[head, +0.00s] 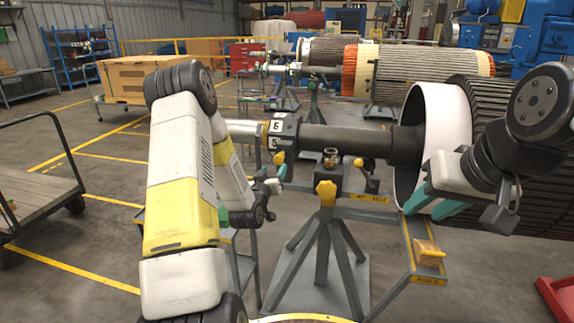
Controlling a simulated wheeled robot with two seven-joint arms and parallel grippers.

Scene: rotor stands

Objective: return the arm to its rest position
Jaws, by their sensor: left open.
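My left arm (182,170) rises in the foreground of the head view. It is folded at a dark joint at the top, and its white and yellow forearm comes back down behind. My left gripper (273,186) is open, small in the view, left of the rotor stand (327,240) and below the rotor shaft. I see nothing between its fingers. My right arm (541,100) comes in at the right edge, in front of the large rotor.
The near rotor's shaft (350,139) spans the middle above the stand. A flat cart (35,195) is at left, a wooden crate (140,75) behind. A red bin (557,298) lies lower right.

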